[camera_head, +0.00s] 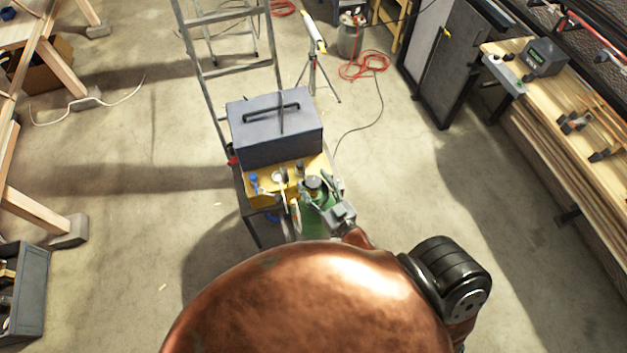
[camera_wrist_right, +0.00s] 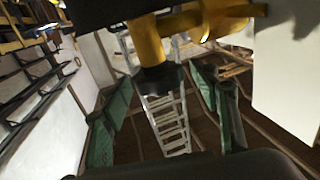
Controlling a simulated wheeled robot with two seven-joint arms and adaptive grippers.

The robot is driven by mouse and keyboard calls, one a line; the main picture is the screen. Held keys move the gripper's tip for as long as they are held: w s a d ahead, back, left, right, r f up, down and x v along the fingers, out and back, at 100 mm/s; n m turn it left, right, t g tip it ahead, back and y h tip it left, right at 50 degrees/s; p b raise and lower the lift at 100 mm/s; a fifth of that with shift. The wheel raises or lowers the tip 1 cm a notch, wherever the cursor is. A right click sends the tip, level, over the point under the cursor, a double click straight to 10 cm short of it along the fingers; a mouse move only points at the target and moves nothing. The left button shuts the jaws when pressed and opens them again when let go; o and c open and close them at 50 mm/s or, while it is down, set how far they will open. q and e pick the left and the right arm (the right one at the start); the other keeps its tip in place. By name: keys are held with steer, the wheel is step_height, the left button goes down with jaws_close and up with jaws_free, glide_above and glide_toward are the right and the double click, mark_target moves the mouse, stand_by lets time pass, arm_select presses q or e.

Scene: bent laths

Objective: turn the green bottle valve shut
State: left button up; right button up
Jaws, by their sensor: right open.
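The green bottle (camera_head: 312,224) stands beside the cart, mostly hidden by the large copper surface in front and by my right gripper. Its dark round valve knob (camera_head: 313,182) shows at the top. In the right wrist view a brass-yellow valve body (camera_wrist_right: 150,42) comes in from the top, with the black knob (camera_wrist_right: 160,79) on its end. My right gripper (camera_head: 318,190) is open at the valve. Its green fingers (camera_wrist_right: 163,95) stand apart on either side of the knob, with gaps visible; contact cannot be told. My left gripper is not in view.
A grey toolbox (camera_head: 275,128) sits behind on a yellow-topped cart (camera_head: 262,200) with small blue and black items. A ladder (camera_head: 205,85) stands behind it. A pale panel (camera_wrist_right: 287,75) is close at right in the wrist view. Floor (camera_head: 420,200) to the right is clear.

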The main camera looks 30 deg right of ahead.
steer(key=s, duration=1.1)
steer(key=shift+s, duration=0.25)
steer(key=shift+d, duration=0.1)
